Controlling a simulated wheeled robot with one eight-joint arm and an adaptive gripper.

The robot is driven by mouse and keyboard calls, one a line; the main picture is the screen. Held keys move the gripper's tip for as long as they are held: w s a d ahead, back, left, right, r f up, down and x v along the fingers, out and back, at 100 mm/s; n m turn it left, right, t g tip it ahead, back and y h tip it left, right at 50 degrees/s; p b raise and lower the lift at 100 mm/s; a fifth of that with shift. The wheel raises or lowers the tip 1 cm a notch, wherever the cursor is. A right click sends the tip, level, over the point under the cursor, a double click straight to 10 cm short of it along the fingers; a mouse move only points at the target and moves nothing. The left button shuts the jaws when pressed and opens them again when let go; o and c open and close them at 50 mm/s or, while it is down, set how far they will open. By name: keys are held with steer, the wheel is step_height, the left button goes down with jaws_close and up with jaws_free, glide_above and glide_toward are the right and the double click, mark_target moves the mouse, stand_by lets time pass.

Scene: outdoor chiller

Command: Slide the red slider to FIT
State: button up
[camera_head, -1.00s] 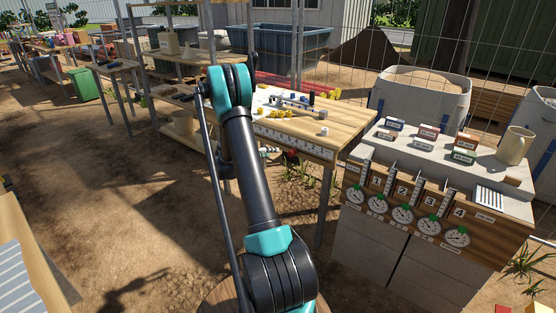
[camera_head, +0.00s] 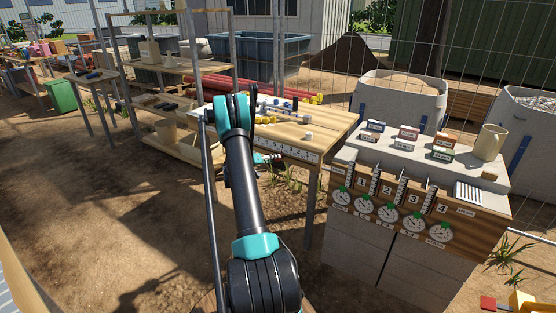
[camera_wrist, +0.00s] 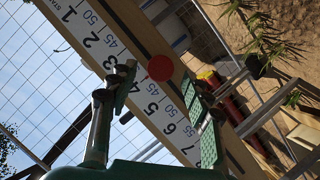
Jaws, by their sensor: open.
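A white scale strip (camera_wrist: 92,45) with numbers runs along a wooden board in the wrist view; "START" is at its upper-left end. It shows in the head view on the front edge of the wooden table (camera_head: 285,148). A round red knob (camera_wrist: 160,68), which looks like the red slider, is at the strip beside the 4 and 5. My gripper (camera_wrist: 160,105) is open, with one finger on each side below the knob in the picture; contact cannot be told. In the head view my gripper (camera_head: 268,160) is small beside the table front, partly behind my arm. I cannot read a FIT mark.
A counter with numbered slots and dials (camera_head: 392,208) stands to the right, with small boxes and a jug (camera_head: 490,142) on top. Shelves (camera_head: 170,100) stand at the back left. Open dirt ground (camera_head: 100,190) lies to the left.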

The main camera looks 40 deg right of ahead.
steer(key=shift+x, duration=2.3)
jaws_close()
